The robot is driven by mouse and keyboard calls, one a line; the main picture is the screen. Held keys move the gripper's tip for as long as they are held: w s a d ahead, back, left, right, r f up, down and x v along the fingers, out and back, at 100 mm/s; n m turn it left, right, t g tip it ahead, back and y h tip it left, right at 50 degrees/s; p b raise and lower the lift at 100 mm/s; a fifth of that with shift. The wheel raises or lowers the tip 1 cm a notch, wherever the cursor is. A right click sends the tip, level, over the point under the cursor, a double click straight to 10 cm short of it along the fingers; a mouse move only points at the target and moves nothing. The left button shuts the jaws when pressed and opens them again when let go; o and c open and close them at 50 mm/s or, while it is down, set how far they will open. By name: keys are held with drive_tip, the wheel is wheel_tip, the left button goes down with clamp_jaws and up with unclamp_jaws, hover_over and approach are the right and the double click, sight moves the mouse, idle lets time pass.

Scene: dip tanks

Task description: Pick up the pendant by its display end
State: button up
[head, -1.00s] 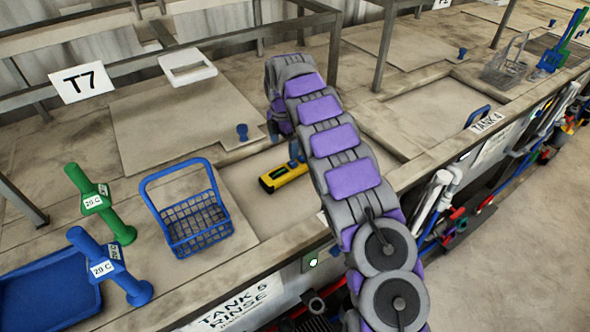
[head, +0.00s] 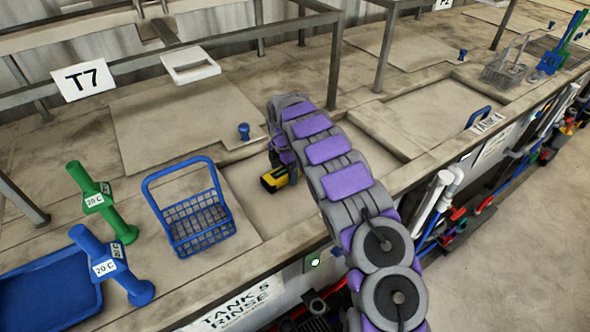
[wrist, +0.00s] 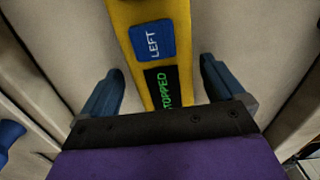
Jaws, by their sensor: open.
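The pendant is yellow and lies on the recessed lid of the tank marked Tank 5 Rinse; in the head view (head: 273,181) only one end shows, the rest hidden by my arm. In the wrist view the pendant (wrist: 150,12) runs up the picture, with a blue LEFT button (wrist: 153,40) and a black display (wrist: 166,88) with green text, partly cut off by my gripper's body. My gripper (wrist: 160,66) is open, one blue finger on each side of the display end, with gaps on both sides. In the head view its fingers are mostly hidden.
A blue wire basket (head: 196,222) stands left of the pendant. A blue knob (head: 244,131) sits behind it. Green (head: 100,202) and blue (head: 111,266) handled posts and a blue tray (head: 45,290) are further left. A metal rail (head: 180,50) runs behind.

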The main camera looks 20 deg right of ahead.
drive_tip(key=shift+a+f, duration=0.1)
drive_tip(key=shift+f, duration=0.05)
drive_tip(key=shift+c, duration=0.3)
drive_tip(key=shift+d, duration=0.35)
drive_tip(key=shift+c, duration=1.4)
drive_tip(key=c, duration=0.3)
drive_tip(key=shift+a, duration=0.1)
drive_tip(key=c, duration=0.5)
